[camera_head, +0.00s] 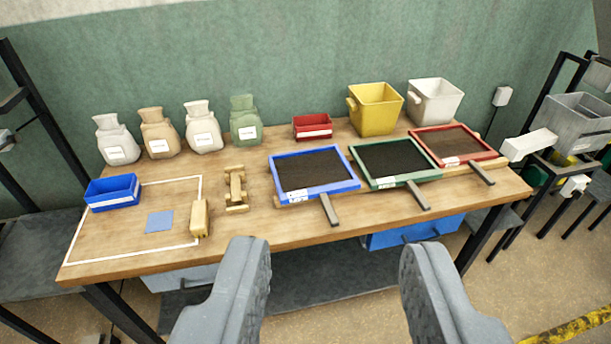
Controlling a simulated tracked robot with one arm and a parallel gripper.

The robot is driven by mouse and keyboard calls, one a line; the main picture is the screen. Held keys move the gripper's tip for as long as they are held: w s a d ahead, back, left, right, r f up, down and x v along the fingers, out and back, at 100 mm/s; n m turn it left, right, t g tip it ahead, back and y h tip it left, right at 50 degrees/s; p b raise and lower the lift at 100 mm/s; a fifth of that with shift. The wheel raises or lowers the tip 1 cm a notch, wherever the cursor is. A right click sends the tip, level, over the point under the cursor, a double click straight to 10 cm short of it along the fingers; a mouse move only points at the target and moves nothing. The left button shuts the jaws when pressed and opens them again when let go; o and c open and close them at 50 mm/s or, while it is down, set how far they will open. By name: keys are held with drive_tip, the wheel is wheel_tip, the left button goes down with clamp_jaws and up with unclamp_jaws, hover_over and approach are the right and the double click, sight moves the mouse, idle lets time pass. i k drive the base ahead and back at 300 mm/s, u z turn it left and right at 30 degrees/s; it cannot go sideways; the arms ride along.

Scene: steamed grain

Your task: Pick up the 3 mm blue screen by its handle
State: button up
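The blue-framed screen (314,174) lies on the table beside the green and red ones. The label is too small to read. My gripper (333,252) is open and empty, its two grey fingers wide apart. In the picture the handle's end is above the gap between the fingertips, and nothing touches it.
The green screen (394,162) lies just right of the blue one, and the red screen (453,145) is farther right. A wooden stand (236,188) is to the left. Sacks and bins line the table's back. A blue crate (412,232) sits below the table (265,222).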

sight(322, 192)
drive_tip(key=i, duration=0.95)
drive_tip(key=z, duration=0.05)
